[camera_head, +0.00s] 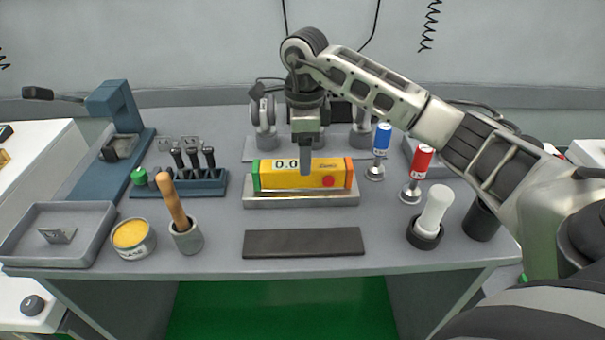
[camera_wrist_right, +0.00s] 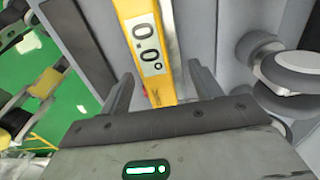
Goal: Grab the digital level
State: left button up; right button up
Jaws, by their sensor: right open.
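The digital level (camera_head: 272,182) is a yellow bar with green and orange ends, a 0.0 display and a red button. It lies on a silver block (camera_head: 300,200) in the middle of the bench. My right gripper (camera_head: 305,170) points down at the level's middle, and one finger shows in front of its face. In the right wrist view the open fingers (camera_wrist_right: 160,72) stand on either side of the level (camera_wrist_right: 145,40), with gaps visible. My left gripper is not in view.
A dark flat pad (camera_head: 303,243) lies in front of the block. A wooden-handled tool in a cup (camera_head: 187,238), a yellow tin (camera_head: 133,238) and a grey tray (camera_head: 60,235) stand left. Blue (camera_head: 382,138) and red (camera_head: 422,160) handled gauges stand right, close to my arm.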

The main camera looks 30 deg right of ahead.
jog(key=f, duration=0.5)
jog(key=shift+s+a, duration=0.2)
jog(key=shift+a, duration=0.15)
jog(key=c, duration=1.2)
jog(key=shift+r, duration=0.1)
